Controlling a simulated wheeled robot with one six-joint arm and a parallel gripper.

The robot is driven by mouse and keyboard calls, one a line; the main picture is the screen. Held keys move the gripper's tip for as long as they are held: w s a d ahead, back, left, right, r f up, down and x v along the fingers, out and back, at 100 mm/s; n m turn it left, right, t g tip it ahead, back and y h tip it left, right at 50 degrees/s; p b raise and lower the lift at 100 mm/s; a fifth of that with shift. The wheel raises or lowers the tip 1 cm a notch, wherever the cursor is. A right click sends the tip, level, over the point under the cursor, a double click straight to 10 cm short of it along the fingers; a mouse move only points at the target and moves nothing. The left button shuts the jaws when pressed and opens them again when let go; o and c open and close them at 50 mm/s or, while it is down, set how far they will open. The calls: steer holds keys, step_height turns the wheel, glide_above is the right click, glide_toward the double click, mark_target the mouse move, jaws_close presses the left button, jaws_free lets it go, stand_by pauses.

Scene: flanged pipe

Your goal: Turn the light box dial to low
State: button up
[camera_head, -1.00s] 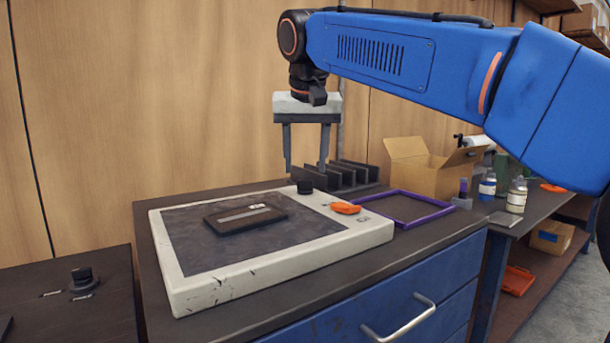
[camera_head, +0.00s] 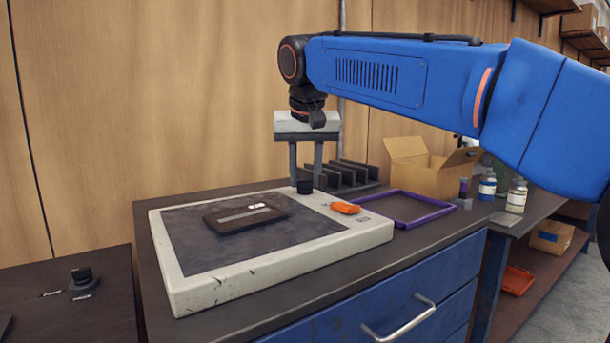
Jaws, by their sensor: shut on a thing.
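The light box (camera_head: 195,289) is a pale, worn flat box with a dark panel, lying on the bench. Its black dial (camera_head: 304,187) stands on the rim at the back right corner. My gripper (camera_head: 305,184) points straight down over that corner, with its fingertips on either side of the dial, shut on it. The fingers partly cover the dial, and I cannot make out its markings or setting. An orange control (camera_head: 345,208) sits on the right rim, to the right of the dial. A dark flat plate with a pale strip (camera_head: 246,215) lies on the panel.
A black slotted rack (camera_head: 352,174) stands close behind the dial. A purple frame (camera_head: 408,222) lies to the right, with a cardboard box (camera_head: 425,176) behind it. Bottles (camera_head: 516,196) stand farther right. A separate black knob (camera_head: 82,279) is on the left bench.

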steer(key=shift+d+n, duration=0.1)
steer(key=shift+n, duration=0.2)
steer(key=n+y, duration=0.1)
steer(key=n, duration=0.1)
steer(key=n+y, duration=0.1)
steer(key=n, duration=0.2)
steer(key=shift+w+d+g, duration=0.1)
steer(key=shift+d+g, duration=0.1)
steer(key=shift+g, duration=0.2)
steer(key=n+g+y, duration=0.1)
steer(key=n, duration=0.3)
steer(key=shift+w, duration=0.1)
steer(key=n+g, duration=0.1)
steer(key=n, duration=0.2)
steer(key=shift+w+d+n+y, duration=0.1)
steer(key=shift+n+y, duration=0.3)
steer(key=n+g, duration=0.2)
steer(key=n, duration=0.3)
steer(key=shift+w, duration=0.15)
steer(key=n+g, duration=0.2)
steer(key=n, duration=0.3)
steer(key=shift+w, duration=0.15)
steer(key=shift+n+h, duration=0.3)
steer(key=shift+n, duration=0.1)
steer(key=o, duration=1)
